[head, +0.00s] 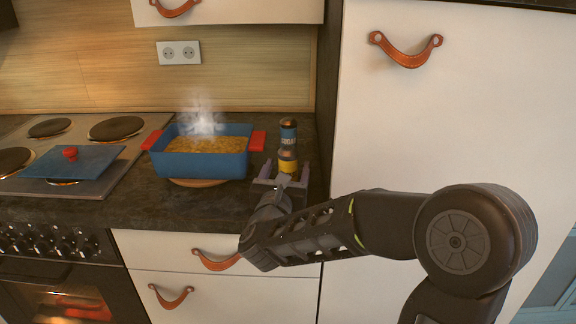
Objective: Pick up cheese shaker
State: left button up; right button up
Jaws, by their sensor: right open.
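The cheese shaker (288,147) stands upright on the dark countertop, right of the blue dish. The shaker's base is hidden behind the gripper. I cannot tell whether the fingers touch it. My left gripper is not in view.
A steaming blue dish (205,164) with red handles sits on a round wooden board (198,183) close left of the shaker. A tall white cabinet (450,130) stands close on the right. A stove (110,150) with a blue lid (70,161) is at left.

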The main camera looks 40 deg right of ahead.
aim_at(290, 160)
jog(key=x, duration=0.4)
jog(key=shift+w+d, duration=0.1)
dwell(0.4)
grip_shut()
dwell(0.6)
